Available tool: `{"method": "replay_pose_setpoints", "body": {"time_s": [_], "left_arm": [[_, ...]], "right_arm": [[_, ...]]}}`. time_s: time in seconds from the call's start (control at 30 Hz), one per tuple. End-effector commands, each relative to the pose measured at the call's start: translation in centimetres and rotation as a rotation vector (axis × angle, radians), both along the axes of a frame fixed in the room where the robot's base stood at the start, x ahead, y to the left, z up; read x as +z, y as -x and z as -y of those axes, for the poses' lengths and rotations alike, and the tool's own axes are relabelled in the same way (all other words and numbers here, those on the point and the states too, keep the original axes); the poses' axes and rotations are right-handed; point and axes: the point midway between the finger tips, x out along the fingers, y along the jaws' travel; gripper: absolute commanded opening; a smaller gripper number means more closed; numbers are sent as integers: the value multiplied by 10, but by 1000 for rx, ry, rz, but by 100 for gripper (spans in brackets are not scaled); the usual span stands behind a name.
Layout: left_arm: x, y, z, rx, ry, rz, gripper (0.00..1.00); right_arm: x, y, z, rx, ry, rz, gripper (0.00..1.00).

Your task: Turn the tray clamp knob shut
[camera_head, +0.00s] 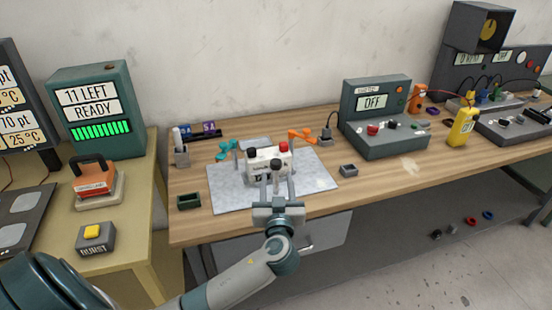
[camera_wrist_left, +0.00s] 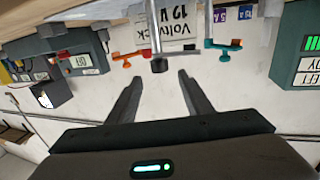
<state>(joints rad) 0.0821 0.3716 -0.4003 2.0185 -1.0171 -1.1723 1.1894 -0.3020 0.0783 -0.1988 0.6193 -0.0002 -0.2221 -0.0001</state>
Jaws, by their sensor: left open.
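A white battery (camera_head: 267,161) with black and red terminals stands on a pale metal plate (camera_head: 228,198) on the workbench. Its label is upside down in the wrist view (camera_wrist_left: 165,27). A clamp with metal rods and a crossbar (camera_wrist_left: 183,53) spans the battery. The black clamp knob (camera_head: 276,164) is at the near side; it also shows in the wrist view (camera_wrist_left: 158,65). My left gripper (camera_head: 277,184) is open and empty in front of the battery. In the wrist view its fingertips (camera_wrist_left: 160,74) lie either side of the knob's line, apparently not touching it. My right gripper is not in view.
A small grey box (camera_head: 348,170) and a dark green tray (camera_head: 188,201) flank the plate. A tester reading OFF (camera_head: 378,118) stands to the right.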

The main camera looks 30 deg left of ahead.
Motion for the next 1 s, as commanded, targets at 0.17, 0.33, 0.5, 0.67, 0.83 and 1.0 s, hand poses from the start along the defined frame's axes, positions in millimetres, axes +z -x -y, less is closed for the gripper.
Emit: {"method": "replay_pose_setpoints", "body": {"time_s": [0.17, 0.33, 0.5, 0.67, 0.83, 1.0], "left_arm": [[4, -28, -20, 2, -4, -1, 46], [3, -50, -35, 2, -4, -1, 46], [1, -65, -44, -1, -1, -1, 46], [0, -70, -48, -1, -1, -1, 46], [-1, -71, -49, -1, 0, 0, 46], [-1, -71, -48, -1, 0, 0, 34]], "right_arm": [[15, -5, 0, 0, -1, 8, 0], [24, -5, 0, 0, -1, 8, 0], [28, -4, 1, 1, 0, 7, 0], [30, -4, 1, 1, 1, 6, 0], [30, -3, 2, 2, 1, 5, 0], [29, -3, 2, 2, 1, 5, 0]]}}
